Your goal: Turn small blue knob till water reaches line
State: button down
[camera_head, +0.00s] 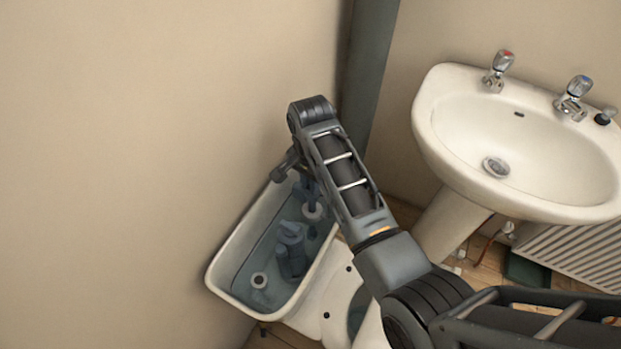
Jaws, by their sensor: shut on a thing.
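The open white cistern (222,262) stands against the wall at lower centre, with bluish water (262,252) in it. Grey-blue valve parts (291,250) and a round pale-topped fitting (259,281) stand in the water. My gripper (305,190) points down into the far end of the cistern and is shut on the small blue knob. The knob itself is mostly hidden behind the gripper and too small to make out clearly. Another round fitting (313,211) shows just below the gripper. I cannot make out the water line mark.
My arm crosses from the lower right over the toilet (336,306). A white washbasin (440,150) with two taps is at the upper right, and a radiator (580,252) is below it. A dark vertical pipe (369,75) runs down the wall behind my arm.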

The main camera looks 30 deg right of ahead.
jog(key=shift+s+d+r+n+p, duration=0.1)
jog(key=shift+r+n+p, duration=0.15)
jog(key=shift+n+p, duration=0.6)
jog(key=shift+f+n, duration=0.25)
jog(key=shift+n, duration=0.4)
jog(key=c, duration=1.1)
grip_release()
jog(key=shift+c, duration=0.2)
jog(key=shift+r, duration=0.1)
notch_tip(320, 180, up, 8)
jog(key=shift+f, duration=0.15)
